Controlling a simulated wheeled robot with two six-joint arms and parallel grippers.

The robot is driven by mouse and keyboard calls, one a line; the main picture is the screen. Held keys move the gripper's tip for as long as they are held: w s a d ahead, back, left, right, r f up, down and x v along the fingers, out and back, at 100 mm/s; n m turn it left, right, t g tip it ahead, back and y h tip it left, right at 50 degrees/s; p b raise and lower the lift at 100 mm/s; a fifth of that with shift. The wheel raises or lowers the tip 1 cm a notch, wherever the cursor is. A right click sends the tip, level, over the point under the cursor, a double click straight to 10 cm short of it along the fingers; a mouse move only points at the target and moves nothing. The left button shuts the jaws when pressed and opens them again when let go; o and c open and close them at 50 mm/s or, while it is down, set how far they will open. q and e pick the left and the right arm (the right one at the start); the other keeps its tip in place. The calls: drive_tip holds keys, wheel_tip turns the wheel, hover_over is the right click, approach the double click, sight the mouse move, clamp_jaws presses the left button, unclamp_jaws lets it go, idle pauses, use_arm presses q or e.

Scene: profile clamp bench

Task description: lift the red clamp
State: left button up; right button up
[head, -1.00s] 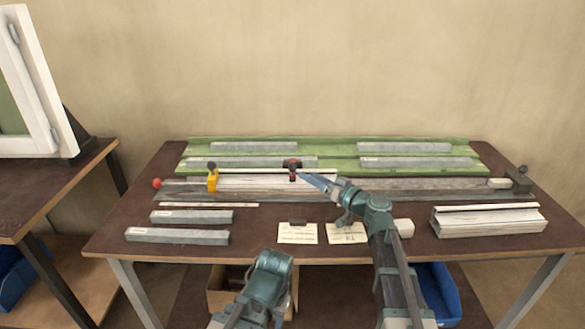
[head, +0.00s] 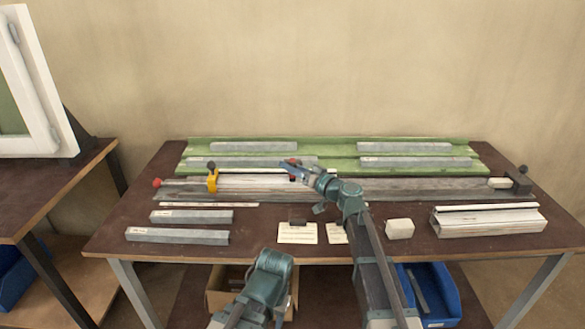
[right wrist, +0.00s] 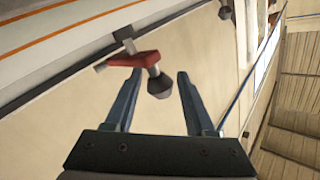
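The red clamp (head: 293,160) is at the profile rail in the middle of the bench, mostly hidden behind my right gripper in the head view. In the right wrist view the red clamp (right wrist: 135,59) shows its red arm, a metal spindle and a dark knob. My right gripper (head: 287,165) is at the clamp. In the right wrist view the right gripper (right wrist: 157,78) is open, with the dark knob between its two fingers and a gap on each side. My left arm shows low in the head view, but its gripper does not.
A yellow clamp (head: 212,181) stands on the rail to the left. Grey profile bars (head: 191,216) lie at the front left. A white block (head: 399,228) and a stack of pale profiles (head: 488,221) are at the right. Paper cards (head: 297,233) lie at the front middle.

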clamp_jaws()
idle(1.2)
